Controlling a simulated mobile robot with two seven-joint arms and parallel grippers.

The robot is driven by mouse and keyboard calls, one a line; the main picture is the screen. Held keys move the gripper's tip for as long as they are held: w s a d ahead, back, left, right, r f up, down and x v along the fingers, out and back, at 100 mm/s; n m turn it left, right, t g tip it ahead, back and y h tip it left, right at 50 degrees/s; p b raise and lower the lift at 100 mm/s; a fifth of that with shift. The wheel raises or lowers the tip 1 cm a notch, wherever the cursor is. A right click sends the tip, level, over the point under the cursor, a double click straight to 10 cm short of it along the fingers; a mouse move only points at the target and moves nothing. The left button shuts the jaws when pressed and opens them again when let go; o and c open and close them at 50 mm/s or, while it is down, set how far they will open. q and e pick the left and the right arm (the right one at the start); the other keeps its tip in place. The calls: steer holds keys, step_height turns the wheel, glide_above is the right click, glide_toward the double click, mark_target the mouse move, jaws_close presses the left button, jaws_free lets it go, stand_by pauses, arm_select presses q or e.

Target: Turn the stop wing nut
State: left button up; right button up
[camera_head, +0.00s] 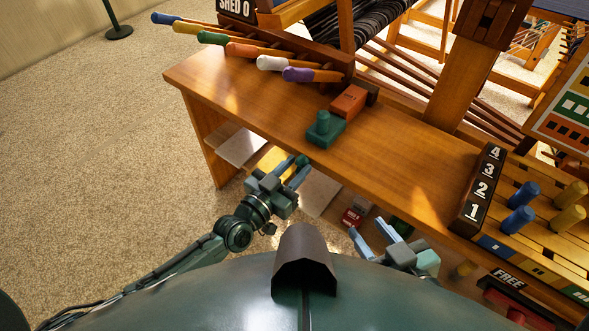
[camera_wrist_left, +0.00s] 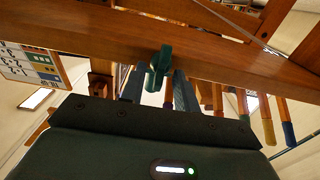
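A dark green wing nut (camera_wrist_left: 160,62) sits at the wooden bench edge in the left wrist view, in front of my left gripper. It also shows in the head view (camera_head: 303,160), just below the bench's front edge. My left gripper (camera_wrist_left: 158,76) is open, with its two blue-grey fingers apart on either side of the nut's line. I cannot tell whether they touch it. In the head view the left gripper (camera_head: 292,170) is close to the nut. My right gripper (camera_head: 374,236) is open and empty, low in front of the bench.
On the bench (camera_head: 235,90) stand a green block with a round knob (camera_head: 323,127) and an orange block (camera_head: 349,101). Several colored handles (camera_head: 270,63) line its back left. A number strip (camera_head: 478,188) and pegs (camera_head: 520,205) are at right. Shelves lie underneath.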

arm_select(q)
steer(key=shift+w, duration=0.1)
steer(key=shift+c, duration=0.3)
steer(key=c, duration=0.6)
steer(key=shift+n, duration=0.3)
arm_select(e)
steer(key=shift+f, duration=0.1)
arm_select(q)
steer(key=shift+w+a+f+n+b, duration=0.15)
steer(key=shift+n+b, duration=0.55)
steer(key=shift+n, duration=2.3)
steer(key=shift+a+f+n+b, duration=0.1)
steer(key=shift+n+b, duration=0.55)
steer(key=shift+n, duration=2.35)
arm_select(e)
steer(key=shift+w+a+f+n+t+y, duration=0.3)
steer(key=shift+w+f+n+t, duration=0.1)
steer(key=shift+w+f+t, duration=0.15)
steer(key=shift+r, duration=0.1)
steer(key=shift+r, duration=0.1)
